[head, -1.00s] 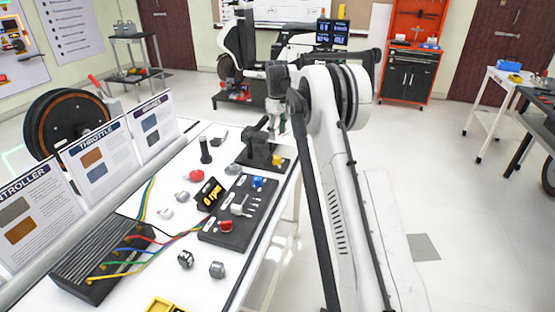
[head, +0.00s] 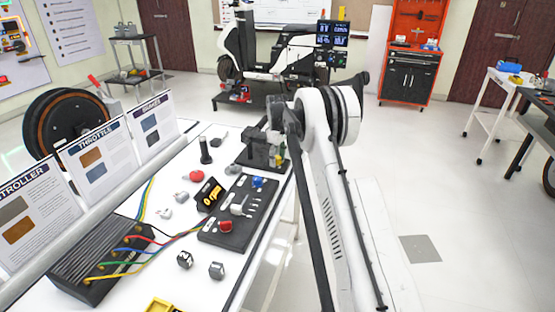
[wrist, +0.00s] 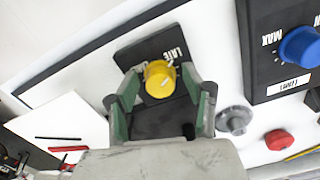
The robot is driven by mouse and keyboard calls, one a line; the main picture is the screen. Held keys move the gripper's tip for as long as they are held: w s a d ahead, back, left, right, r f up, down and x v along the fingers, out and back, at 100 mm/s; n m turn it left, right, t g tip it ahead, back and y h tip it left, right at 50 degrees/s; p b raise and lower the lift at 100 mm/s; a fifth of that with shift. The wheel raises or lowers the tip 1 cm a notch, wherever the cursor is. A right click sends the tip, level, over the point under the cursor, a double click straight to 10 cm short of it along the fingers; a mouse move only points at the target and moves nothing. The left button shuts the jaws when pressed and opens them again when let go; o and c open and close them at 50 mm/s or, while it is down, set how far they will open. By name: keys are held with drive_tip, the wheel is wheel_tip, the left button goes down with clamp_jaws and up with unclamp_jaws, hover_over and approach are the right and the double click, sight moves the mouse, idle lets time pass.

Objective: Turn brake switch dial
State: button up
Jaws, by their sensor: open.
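A yellow dial (wrist: 159,79) with a white pointer sits on a black base plate (wrist: 149,48) marked "LATE". In the head view the yellow dial (head: 278,159) is small and partly hidden at the far right end of the table. My gripper (wrist: 160,72) is open, with its greenish inner pads on either side of the yellow dial in the wrist view. I cannot tell how far the fingertips are above the plate or whether they touch the dial. In the head view the fingers are mostly hidden by my arm.
A black panel (head: 213,233) with a blue dial (wrist: 300,46) and a red knob (head: 225,226) lies close by. A grey knob (wrist: 234,120) and a red part (wrist: 279,140) lie loose on the white table (head: 133,279). Upright signs (head: 97,157) line the table's left side.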

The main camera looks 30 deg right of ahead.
sight(277, 158)
drive_tip(key=shift+c, duration=0.4)
clamp_jaws()
drive_tip(key=shift+m+b, duration=0.55)
drive_tip(key=shift+m, duration=0.85)
drive_tip(key=shift+o, duration=0.4)
unclamp_jaws()
drive_tip(key=shift+r, duration=0.15)
wheel_tip(277, 158, up, 12)
